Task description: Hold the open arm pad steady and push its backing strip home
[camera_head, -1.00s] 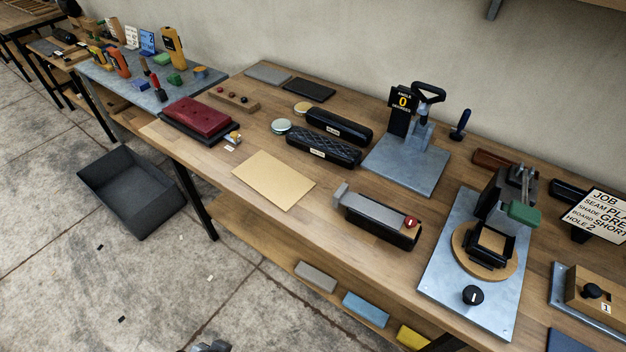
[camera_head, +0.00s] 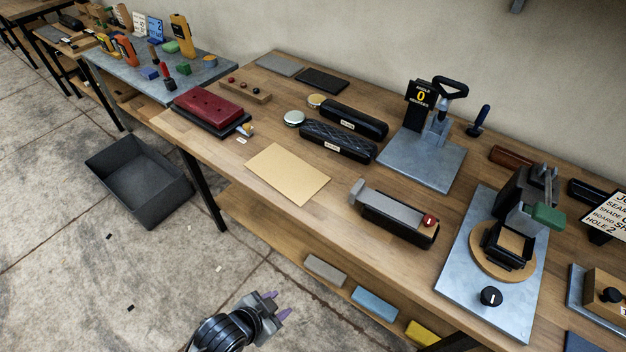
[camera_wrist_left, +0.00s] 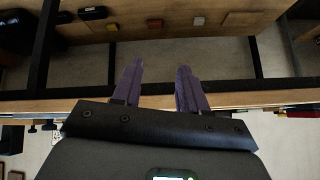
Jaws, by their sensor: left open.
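A long black arm pad (camera_head: 395,226) lies on the wooden bench near its front edge, right of the tan sheet. A grey strip (camera_head: 392,203) runs along its top, with a raised grey block at its left end and a red knob (camera_head: 429,220) near its right end. I cannot tell how far the strip is seated. My left gripper (camera_head: 278,304) is open and empty, over the floor in front of the bench, well apart from the pad. Its two purple fingers also show apart in the left wrist view (camera_wrist_left: 160,72), with nothing between them. My right gripper is not in view.
A press on a metal plate (camera_head: 458,262) stands right of the pad. An angle stand (camera_head: 420,165) is behind it. A quilted black pad (camera_head: 338,141), a smooth black pad (camera_head: 353,121) and a tan sheet (camera_head: 287,174) lie leftward. A lower shelf (camera_head: 270,235) holds coloured blocks.

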